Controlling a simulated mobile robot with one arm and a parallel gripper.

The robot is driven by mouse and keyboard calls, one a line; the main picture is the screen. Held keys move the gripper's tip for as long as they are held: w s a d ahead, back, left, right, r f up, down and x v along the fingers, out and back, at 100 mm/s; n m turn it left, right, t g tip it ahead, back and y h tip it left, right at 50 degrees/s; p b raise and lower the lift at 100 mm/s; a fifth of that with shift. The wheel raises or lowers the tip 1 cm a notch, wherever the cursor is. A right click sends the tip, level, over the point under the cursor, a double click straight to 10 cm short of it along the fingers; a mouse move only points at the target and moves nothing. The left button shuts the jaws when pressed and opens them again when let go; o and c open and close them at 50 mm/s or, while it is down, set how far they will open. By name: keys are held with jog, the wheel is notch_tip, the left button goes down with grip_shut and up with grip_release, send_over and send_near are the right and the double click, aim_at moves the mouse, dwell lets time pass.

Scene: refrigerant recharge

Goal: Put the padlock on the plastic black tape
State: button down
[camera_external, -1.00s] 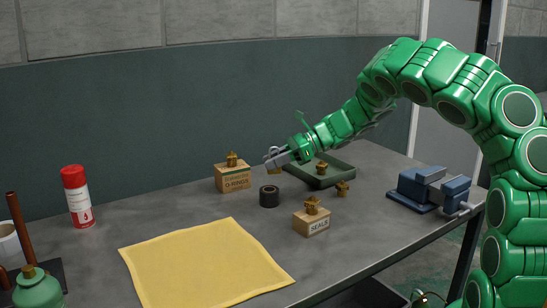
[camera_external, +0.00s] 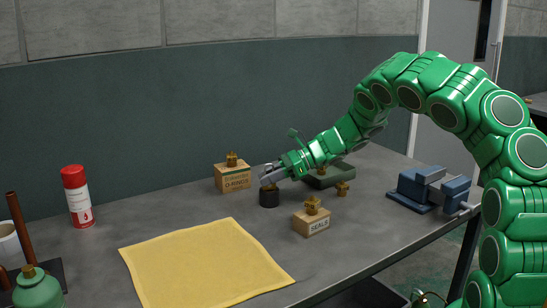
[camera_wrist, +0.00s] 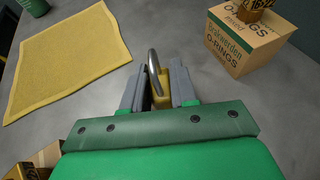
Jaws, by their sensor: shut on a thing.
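My gripper (camera_external: 266,172) is shut on the padlock (camera_wrist: 153,75), whose curved silver shackle and brass body show between the grey fingers in the wrist view. I cannot tell whether padlock and tape touch. The tape lies flat on the table; it is hidden in the wrist view.
The O-rings box (camera_external: 233,178), topped by a brass part, stands close left of the tape. The seals box (camera_external: 311,222) and a brass piece (camera_external: 342,189) are right. A green tray (camera_external: 335,176) lies behind my gripper. A yellow cloth (camera_external: 205,265) covers the front; a blue vise (camera_external: 428,187) stands right.

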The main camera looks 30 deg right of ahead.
jog(key=shift+f, duration=0.1)
jog(key=c, duration=0.9)
grip_release()
jog(key=v, duration=1.2)
jog(key=shift+w, duration=0.1)
